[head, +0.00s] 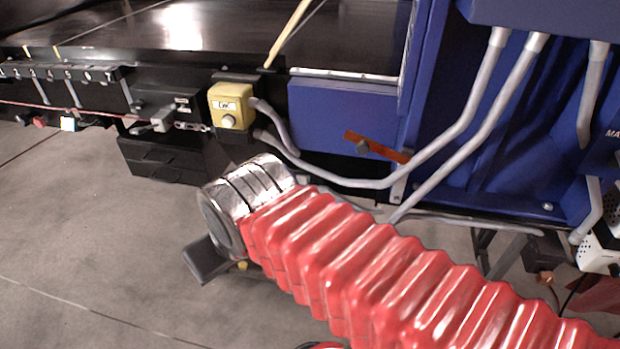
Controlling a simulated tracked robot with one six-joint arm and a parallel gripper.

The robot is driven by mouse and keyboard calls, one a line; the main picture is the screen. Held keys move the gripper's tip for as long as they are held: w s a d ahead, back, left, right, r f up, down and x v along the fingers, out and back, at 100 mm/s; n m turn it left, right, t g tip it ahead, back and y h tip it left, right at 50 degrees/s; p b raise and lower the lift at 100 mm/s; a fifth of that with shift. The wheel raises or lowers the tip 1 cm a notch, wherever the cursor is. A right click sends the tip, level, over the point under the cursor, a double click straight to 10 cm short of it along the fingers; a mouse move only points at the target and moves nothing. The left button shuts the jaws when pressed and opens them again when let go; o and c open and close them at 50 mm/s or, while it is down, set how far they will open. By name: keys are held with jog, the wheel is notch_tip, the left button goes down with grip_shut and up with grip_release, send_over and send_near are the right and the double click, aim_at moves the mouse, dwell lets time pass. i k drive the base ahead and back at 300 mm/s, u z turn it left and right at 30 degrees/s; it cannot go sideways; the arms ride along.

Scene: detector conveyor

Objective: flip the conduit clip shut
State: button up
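An orange-red bar (385,150) with a grey pivot knob sits on the blue machine's front, tilted down to the right; it looks like the conduit clip. Its right end lies near a grey conduit (330,181) that sags from the yellow box and rises to the upper right. The bar does not look closed around the conduit. My arm, in a red bellows sleeve with a silver cuff, reaches in from the lower right. My gripper (208,261) shows only as a dark grey plate beyond the cuff, below and left of the bar and well apart from it. Its fingertips are mostly hidden.
A yellow button box (231,106) stands left of the clip. A black conveyor (190,28) runs behind, with a latch (160,120) on its side. More grey conduits (480,90) cross the blue cabinet at right. The concrete floor (90,240) at left is open.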

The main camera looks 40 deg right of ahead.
aim_at(302, 180)
jog(key=k, duration=1.15)
jog(key=z, duration=0.35)
jog(key=i, duration=1.75)
jog(key=u, duration=0.2)
